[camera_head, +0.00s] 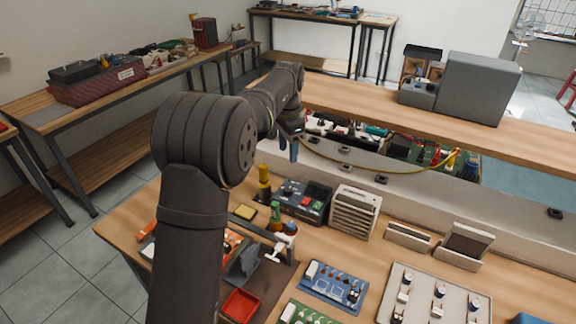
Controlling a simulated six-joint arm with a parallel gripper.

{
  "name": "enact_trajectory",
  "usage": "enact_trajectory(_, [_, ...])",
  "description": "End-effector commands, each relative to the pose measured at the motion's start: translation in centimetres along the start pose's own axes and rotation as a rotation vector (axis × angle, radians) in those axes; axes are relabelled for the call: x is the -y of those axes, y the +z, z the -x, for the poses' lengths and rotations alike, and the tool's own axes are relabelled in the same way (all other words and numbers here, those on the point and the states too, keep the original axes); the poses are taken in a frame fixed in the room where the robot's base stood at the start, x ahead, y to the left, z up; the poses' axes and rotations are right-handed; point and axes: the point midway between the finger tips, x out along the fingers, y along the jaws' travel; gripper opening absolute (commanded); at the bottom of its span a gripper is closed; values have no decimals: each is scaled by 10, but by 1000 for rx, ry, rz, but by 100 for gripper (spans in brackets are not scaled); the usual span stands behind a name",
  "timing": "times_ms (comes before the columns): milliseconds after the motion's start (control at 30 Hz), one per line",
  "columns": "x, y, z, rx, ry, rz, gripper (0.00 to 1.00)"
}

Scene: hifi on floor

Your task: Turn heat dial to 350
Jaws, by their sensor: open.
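I cannot pick out the heat dial or any 350 mark at this size. A dark box-shaped unit with a small red-edged screen (303,200) stands on the workbench; a dial on it is too small to make out. A light panel (421,293) at the lower right carries several small knob-like or switch-like parts, with no readable labels. My gripper (290,148) is at the end of my dark arm, above and behind the screen unit. It points down, is open, and appears empty and apart from everything on the bench.
A pale slatted box (354,212) stands right of the screen unit. Bottles (264,184), a blue circuit board (334,287) and a red tray (240,305) crowd the bench. A raised shelf (375,110) runs behind. Some bare bench lies between the slatted box and panel.

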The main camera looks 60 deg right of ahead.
Motion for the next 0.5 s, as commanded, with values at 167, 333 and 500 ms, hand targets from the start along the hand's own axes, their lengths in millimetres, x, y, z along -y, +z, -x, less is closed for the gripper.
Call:
enact_trajectory(167, [0, 0, 23, -1, -1, 0, 50])
enact_trajectory(333, [0, 0, 30, 1, 1, 0, 50])
enact_trajectory(500, [0, 0, 30, 0, 1, 0, 50])
